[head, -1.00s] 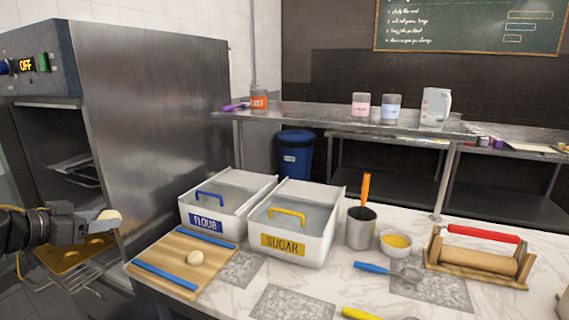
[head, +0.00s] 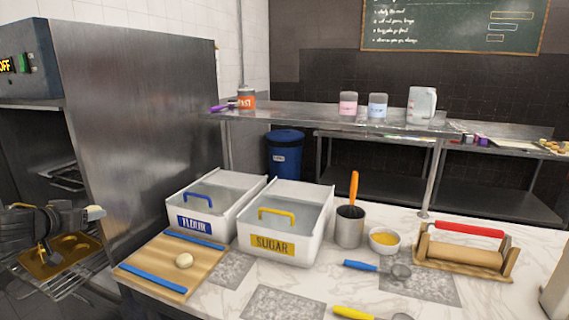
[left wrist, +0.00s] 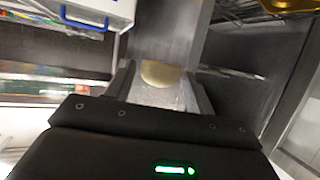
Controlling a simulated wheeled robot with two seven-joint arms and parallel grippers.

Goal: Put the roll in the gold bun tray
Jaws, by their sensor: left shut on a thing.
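My left gripper (head: 97,213) is shut on a pale roll (left wrist: 160,74), which shows between the two fingers in the left wrist view. In the head view only a small pale part of it shows at the fingertips. The gold bun tray (head: 35,268) lies on a wire rack at the lower left, with round hollows in it. My gripper is above the tray's far right side, and my arm hides part of the tray. The tray's edge also shows at the top right of the left wrist view (left wrist: 290,5). My right gripper is not in view.
The steel oven (head: 140,120) stands open behind and beside my left arm. A wooden board (head: 150,265) with another dough ball (head: 184,261) lies on the counter to the right. Flour (head: 195,226) and sugar (head: 270,243) bins stand behind it.

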